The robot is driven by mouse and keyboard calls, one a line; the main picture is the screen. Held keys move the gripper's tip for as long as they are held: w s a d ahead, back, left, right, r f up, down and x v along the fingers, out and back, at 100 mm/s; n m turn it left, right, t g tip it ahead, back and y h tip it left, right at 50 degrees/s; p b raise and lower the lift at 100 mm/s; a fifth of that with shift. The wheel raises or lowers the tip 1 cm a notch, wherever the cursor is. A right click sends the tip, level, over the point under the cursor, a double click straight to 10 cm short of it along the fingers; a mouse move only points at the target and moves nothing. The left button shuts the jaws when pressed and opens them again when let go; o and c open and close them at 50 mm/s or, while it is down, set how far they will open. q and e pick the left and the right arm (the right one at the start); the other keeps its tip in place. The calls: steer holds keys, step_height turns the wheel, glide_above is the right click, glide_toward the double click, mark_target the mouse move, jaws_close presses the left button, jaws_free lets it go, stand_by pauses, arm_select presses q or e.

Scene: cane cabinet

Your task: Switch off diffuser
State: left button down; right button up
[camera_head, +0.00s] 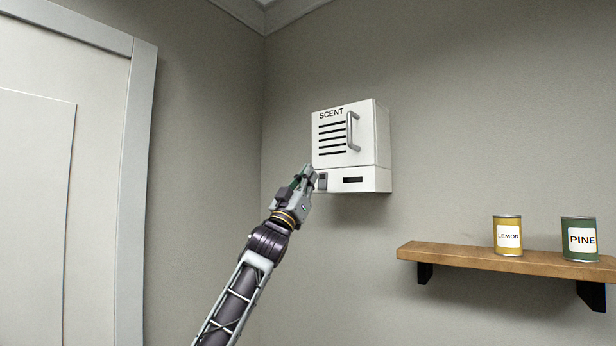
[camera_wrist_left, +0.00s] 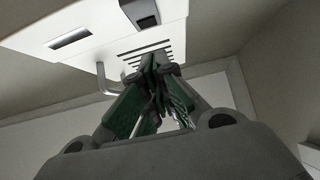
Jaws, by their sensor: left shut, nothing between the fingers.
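The white diffuser (camera_head: 361,131), marked SCENT, is fixed to the wall near the corner. Its front has several dark slots, a grey handle (camera_head: 352,132) and a dark slit in the lower part. A small grey switch (camera_head: 322,182) is at the lower left of the front. My left gripper (camera_head: 311,171) is shut and empty, its tips close to this switch; I cannot tell whether they touch it. In the left wrist view, the shut fingers (camera_wrist_left: 158,67) show in front of the diffuser (camera_wrist_left: 100,28), with the switch (camera_wrist_left: 140,12) beyond them. My right gripper is not in view.
A wooden shelf (camera_head: 450,257) on the wall at the right holds a yellow LEMON can (camera_head: 507,236) and a green PINE can (camera_head: 579,239). A white door (camera_head: 40,200) is at the left. The space between diffuser and shelf is clear.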

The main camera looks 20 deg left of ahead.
arm_select(q)
steer(key=s+r+b+v, duration=0.1)
steer(key=b+v, duration=0.2)
steer(key=v, duration=0.7)
steer(key=shift+s+a+r+b, duration=0.25)
steer(key=shift+s+a+b, duration=0.05)
steer(key=shift+s, duration=0.05)
steer(key=shift+m, duration=0.3)
stand_by(0.5)
